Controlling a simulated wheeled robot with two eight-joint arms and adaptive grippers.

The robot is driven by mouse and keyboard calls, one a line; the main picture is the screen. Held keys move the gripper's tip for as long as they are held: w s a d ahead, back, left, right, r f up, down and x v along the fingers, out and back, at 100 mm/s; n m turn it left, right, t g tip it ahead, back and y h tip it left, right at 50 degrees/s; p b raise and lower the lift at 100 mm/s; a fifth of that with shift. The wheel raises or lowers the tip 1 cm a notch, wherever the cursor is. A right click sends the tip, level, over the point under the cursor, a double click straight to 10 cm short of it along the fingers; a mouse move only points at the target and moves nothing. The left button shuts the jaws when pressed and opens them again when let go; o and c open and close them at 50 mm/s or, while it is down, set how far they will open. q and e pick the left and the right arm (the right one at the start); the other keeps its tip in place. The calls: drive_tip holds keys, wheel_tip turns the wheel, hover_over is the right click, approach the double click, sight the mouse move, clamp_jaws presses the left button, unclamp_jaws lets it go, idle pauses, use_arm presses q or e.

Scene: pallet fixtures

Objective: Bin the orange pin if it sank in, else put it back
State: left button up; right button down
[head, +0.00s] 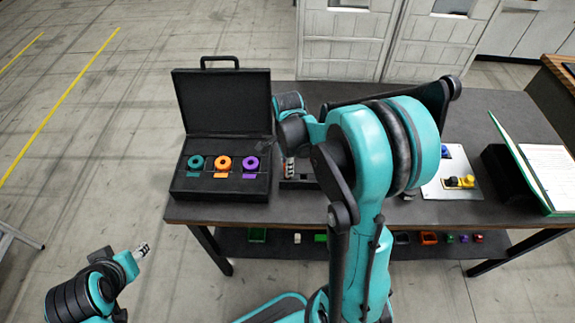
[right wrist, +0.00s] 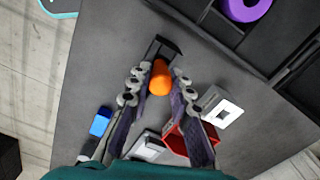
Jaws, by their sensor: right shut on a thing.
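The orange pin (right wrist: 160,78) shows in the right wrist view between the fingertips of my right gripper (right wrist: 152,80), which is shut on it. A dark block or holder (right wrist: 163,46) lies just beyond the pin; I cannot tell whether the pin touches it or how deep it sits. In the head view my right gripper (head: 290,168) is low over the table, just right of the open black case (head: 222,192), and the pin is hidden there. My left gripper (head: 143,250) is off the table at the lower left, too small to read.
The case holds teal (head: 195,162), orange (head: 223,163) and purple (head: 250,164) rings. A red box (right wrist: 190,140), a blue piece (right wrist: 100,122) and a white square (right wrist: 222,112) lie near the gripper. A plate with yellow parts (head: 459,182) and a green-edged binder (head: 535,165) are at right.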

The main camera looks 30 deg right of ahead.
drive_tip(key=shift+f+b, duration=0.4)
drive_tip(key=shift+f, duration=0.1)
drive_tip(key=c, duration=0.9)
unclamp_jaws()
wheel_tip(320, 180, up, 9)
drive_tip(key=p, duration=0.6)
drive_tip(key=shift+p, duration=0.4)
drive_tip(key=shift+a, duration=0.1)
